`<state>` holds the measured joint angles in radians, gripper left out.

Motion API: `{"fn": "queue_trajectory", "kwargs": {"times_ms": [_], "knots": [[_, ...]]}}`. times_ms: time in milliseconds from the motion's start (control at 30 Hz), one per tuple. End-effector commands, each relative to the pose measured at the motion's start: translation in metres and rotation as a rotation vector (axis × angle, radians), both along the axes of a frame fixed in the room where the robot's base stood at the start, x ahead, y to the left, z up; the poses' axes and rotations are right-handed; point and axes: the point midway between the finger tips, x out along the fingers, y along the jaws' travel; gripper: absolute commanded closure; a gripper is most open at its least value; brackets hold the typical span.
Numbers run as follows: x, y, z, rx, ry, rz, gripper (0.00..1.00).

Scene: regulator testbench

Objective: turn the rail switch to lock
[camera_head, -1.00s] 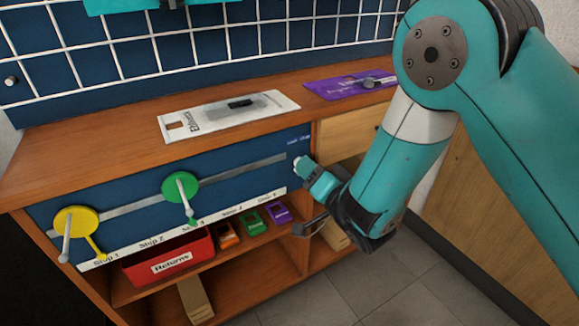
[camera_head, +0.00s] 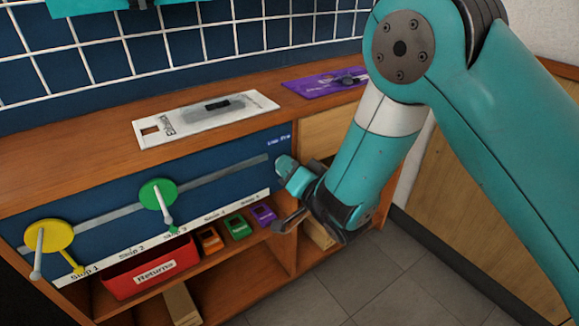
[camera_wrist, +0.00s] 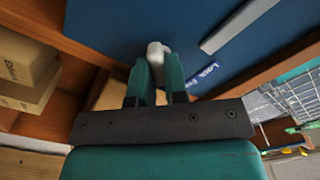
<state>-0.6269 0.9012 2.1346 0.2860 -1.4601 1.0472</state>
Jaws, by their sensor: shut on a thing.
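The rail switch (camera_wrist: 156,50) shows in the wrist view as a pale, rounded knob standing out from the blue panel (camera_wrist: 120,22). My gripper (camera_wrist: 156,72) is shut on it, with one teal finger on each side. The fingers hide the knob there.
A grey rail (camera_head: 210,178) crosses the panel, with a yellow disc (camera_head: 50,236) and a green disc (camera_head: 157,193) on it. Below are a red Returns bin (camera_head: 150,272) and several small coloured boxes. Cardboard boxes (camera_wrist: 25,70) sit left of my gripper in the wrist view.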

Motion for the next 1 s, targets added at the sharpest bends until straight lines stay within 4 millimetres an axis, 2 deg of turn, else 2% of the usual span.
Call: {"fn": "queue_trajectory", "kwargs": {"times_ms": [267,1000], "knots": [[-0.0005,-0.0002,0.0006,-0.112,-0.079,0.000,1.00],[-0.0024,0.0014,0.0004,-0.685,-0.466,-0.001,1.00]]}}
